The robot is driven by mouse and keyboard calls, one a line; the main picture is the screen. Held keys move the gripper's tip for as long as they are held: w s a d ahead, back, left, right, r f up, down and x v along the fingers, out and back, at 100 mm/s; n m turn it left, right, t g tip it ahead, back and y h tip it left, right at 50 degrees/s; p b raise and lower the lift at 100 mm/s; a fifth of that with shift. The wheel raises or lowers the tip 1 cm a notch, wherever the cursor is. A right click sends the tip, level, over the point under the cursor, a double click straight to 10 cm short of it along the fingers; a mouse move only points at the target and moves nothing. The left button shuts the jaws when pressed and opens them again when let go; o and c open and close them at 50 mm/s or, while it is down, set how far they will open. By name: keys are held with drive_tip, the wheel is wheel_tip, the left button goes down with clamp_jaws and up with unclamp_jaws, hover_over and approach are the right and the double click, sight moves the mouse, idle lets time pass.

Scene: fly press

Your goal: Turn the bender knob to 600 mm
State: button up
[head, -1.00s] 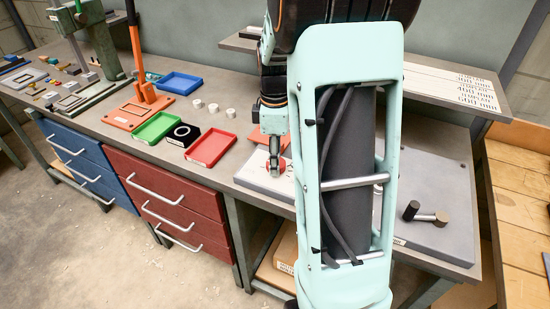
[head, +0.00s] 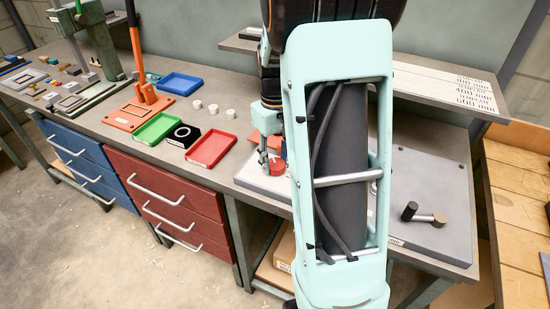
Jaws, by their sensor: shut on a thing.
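The red knob (head: 277,163) sits on a pale dial plate (head: 250,180) at the left part of the grey bender bed. It is partly covered by my gripper and arm. My gripper (head: 267,157) is down at the knob's left side and is shut on it, though the contact itself is small and partly hidden. The knob's pointer and the dial marks cannot be read in the head view. A label strip (head: 470,88) with several mm values lies on the raised shelf at the right.
A red tray (head: 211,150), a black block with a white ring (head: 183,134) and several small white cylinders stand left of the gripper. My forearm hides the middle of the bed.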

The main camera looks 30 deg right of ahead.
sight(276, 163)
drive_tip(key=m, duration=0.4)
drive_tip(key=shift+r+m+p, duration=0.1)
drive_tip(key=shift+m+p, duration=0.2)
drive_tip(key=shift+p, duration=0.05)
drive_tip(key=m, duration=0.3)
drive_tip(key=shift+d+m+p, duration=0.1)
drive_tip(key=shift+m+p, duration=0.25)
drive_tip(key=shift+m, duration=0.05)
drive_tip(key=m+p, duration=0.1)
drive_tip(key=m, duration=0.3)
drive_tip(key=shift+m+p, duration=0.7)
drive_tip(key=shift+m, duration=1.3)
drive_tip(key=o, duration=1.2)
drive_tip(key=shift+s, duration=0.1)
drive_tip(key=shift+c, duration=0.2)
wheel_tip(276, 163, up, 12)
